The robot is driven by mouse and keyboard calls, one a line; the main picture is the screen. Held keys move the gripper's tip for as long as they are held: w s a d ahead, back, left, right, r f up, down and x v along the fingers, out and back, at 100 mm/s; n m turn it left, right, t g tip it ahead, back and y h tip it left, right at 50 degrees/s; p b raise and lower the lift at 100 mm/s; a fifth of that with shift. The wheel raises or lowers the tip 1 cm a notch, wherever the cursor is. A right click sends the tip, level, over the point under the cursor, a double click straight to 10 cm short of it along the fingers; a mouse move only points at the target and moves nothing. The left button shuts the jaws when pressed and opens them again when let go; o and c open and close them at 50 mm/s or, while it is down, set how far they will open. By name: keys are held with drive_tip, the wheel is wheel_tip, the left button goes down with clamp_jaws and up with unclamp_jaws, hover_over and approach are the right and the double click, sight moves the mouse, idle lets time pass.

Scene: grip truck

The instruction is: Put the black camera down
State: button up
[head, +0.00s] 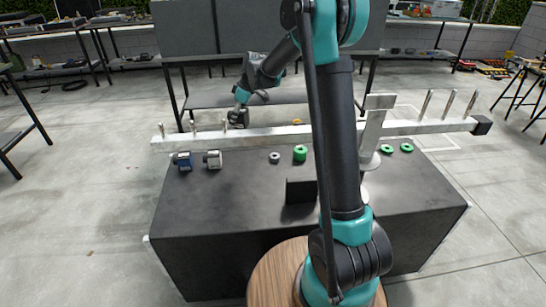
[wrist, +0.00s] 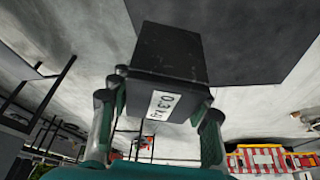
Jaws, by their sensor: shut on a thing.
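The black camera (wrist: 170,50) shows large in the wrist view, a dark boxy body with a white label on its near side. My gripper (wrist: 163,92) is shut on it, with one finger on each side. In the head view my gripper (head: 240,107) hangs at the far side of the long pale beam, left of the picture's middle. A dark shape at its tip in the head view is the held camera (head: 238,119). Whether the camera touches anything beneath it cannot be told.
Clear tabletop lies front left.

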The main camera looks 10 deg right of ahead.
sight(238, 162)
wheel_tip(238, 162, down, 20)
drive_tip(key=shift+r, duration=0.15)
idle(0.4)
drive_tip(key=o, duration=1)
drive_tip(key=v, duration=1.2)
